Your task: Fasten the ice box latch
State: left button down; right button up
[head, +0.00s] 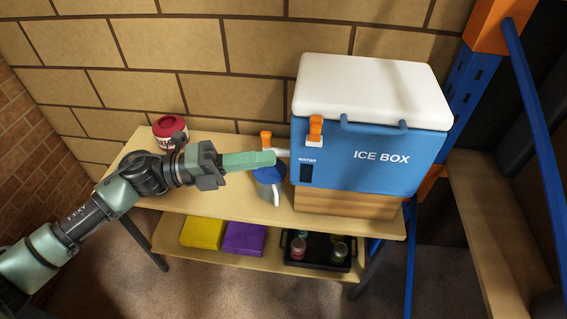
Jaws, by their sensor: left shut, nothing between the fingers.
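The ice box (372,160) is blue with a white lid (370,88) that lies down on the body. An orange latch (315,128) stands upright at the lid's front left edge, with a small white piece just below it. Whether it is hooked I cannot tell. My left gripper (274,158) is shut and empty, its green fingers pointing right. Its tips are left of the box, close to the white tap (282,153), and lower than the latch. Whether they touch the tap I cannot tell. My right gripper is not in view.
A blue-grey mug (267,188) stands on the table (225,203) below my fingertips. A red tub (168,126) is at the back left. The box rests on a wooden block (345,204). A blue rack post (465,90) stands close on the right.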

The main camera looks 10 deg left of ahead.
pick_arm(q)
jog(key=shift+s+r+b+v, duration=0.1)
jog(key=shift+b+v, duration=0.1)
jog(key=shift+v, duration=0.5)
jog(key=shift+s+r+b+v, duration=0.1)
jog(key=shift+s+b+v, duration=0.05)
jog(key=shift+v, duration=0.55)
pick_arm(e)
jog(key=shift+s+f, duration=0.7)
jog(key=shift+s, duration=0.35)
pick_arm(q)
jog(key=shift+d, duration=0.1)
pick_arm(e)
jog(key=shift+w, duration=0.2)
